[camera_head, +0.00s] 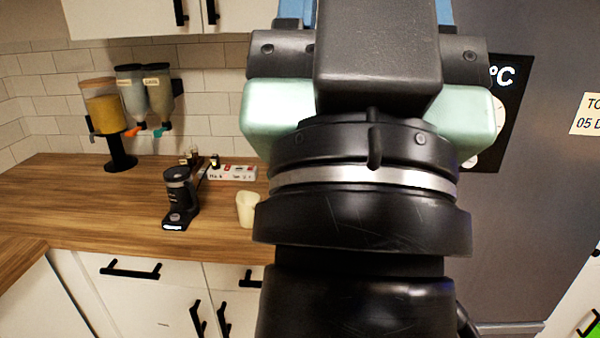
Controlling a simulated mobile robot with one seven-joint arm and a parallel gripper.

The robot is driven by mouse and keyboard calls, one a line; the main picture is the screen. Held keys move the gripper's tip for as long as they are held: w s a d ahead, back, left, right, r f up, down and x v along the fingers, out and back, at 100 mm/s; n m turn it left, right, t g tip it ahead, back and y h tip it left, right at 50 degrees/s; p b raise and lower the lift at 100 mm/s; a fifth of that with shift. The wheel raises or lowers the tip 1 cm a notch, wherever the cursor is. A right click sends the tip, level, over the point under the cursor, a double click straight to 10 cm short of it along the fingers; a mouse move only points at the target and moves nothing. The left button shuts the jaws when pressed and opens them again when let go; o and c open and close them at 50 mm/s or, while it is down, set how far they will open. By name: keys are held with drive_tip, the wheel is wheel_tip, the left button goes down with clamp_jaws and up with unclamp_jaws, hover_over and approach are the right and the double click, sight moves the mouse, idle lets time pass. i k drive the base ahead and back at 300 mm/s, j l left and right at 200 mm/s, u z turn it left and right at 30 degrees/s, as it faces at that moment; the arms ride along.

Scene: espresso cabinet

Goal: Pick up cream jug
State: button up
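A small cream-coloured jug (245,210) stands upright on the wooden counter near its front edge, just left of my arm in the picture. My arm covers its right side, so I cannot see all of it. My arm, with black and mint-green links, fills the middle of the view in front of the counter and the wall. I cannot make out my gripper's fingertips.
A black coffee grinder (180,196) stands left of the jug. A white-and-red box (236,172) and small dark bottles (194,158) are behind. The counter's left part (60,200) is clear. A grey fridge (545,200) is right.

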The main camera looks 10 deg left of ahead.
sight(246, 201)
drive_tip(key=i+j, duration=0.2)
drive_tip(key=i+j+z, duration=0.15)
drive_tip(key=j, duration=0.3)
drive_tip(key=i+j, duration=0.25)
drive_tip(key=i+j+z, duration=0.15)
drive_tip(key=j, duration=0.25)
drive_tip(key=i+j, duration=0.2)
drive_tip(key=j, duration=0.15)
drive_tip(key=i+j+z, duration=0.1)
drive_tip(key=j, duration=0.25)
drive_tip(key=i+j+z, duration=0.1)
drive_tip(key=i+j, duration=0.15)
drive_tip(key=j, duration=0.15)
drive_tip(key=i+j, duration=0.15)
drive_tip(key=j, duration=0.2)
drive_tip(key=z, duration=0.05)
